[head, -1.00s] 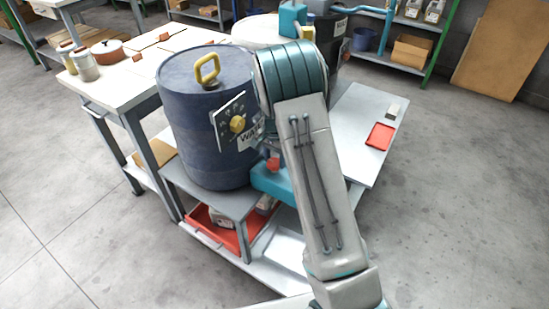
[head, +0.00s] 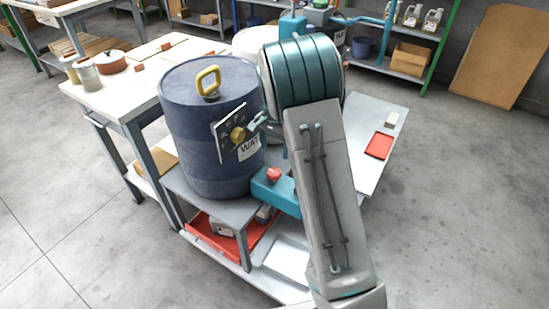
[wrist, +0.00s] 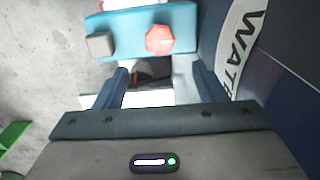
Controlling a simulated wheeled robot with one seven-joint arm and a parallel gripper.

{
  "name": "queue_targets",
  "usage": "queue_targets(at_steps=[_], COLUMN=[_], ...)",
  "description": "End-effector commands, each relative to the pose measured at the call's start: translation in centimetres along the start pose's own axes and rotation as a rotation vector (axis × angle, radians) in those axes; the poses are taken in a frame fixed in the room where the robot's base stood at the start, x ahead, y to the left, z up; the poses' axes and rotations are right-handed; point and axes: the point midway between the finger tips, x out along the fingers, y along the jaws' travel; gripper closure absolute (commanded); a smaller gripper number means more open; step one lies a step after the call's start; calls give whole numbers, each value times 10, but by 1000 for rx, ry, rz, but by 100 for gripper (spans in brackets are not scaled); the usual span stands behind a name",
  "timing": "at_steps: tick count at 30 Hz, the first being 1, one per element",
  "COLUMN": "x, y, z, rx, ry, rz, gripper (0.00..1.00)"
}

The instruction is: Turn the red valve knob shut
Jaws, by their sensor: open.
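The red valve knob (head: 273,174) sits on top of a teal block (head: 275,192), low beside the dark blue barrel (head: 195,135). In the wrist view the faceted knob (wrist: 159,39) shows on the teal block (wrist: 125,32), just beyond my open fingers. My gripper (wrist: 162,74) is empty, its two dark blue fingers spread apart. The knob is ahead of the fingertips and not between them. In the head view my arm hides most of my gripper. The barrel's white label (wrist: 240,45) is close to the right finger.
The barrel stands on a grey stand with a red tray (head: 210,235) under it. A low white table (head: 365,150) with a red tray (head: 379,145) lies to the right. Open floor is at right.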

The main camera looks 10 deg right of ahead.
Motion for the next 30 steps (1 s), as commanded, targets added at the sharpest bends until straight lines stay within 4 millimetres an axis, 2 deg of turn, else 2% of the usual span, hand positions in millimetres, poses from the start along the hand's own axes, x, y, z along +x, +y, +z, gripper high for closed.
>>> queue_targets(at_steps=[1, 6, 11, 25, 28, 30], x=[-12, -34, -41, -44, -56, -72], y=[0, 0, 0, 1, 6, 13], z=[0, 0, 0, 1, 5, 11], rx=[0, 0, 0, -2, -17, -40], ry=[2, 1, 0, 0, 0, 1], rz=[-2, -1, 1, -1, -10, -21], gripper=[36, 36, 36, 36, 36, 36])
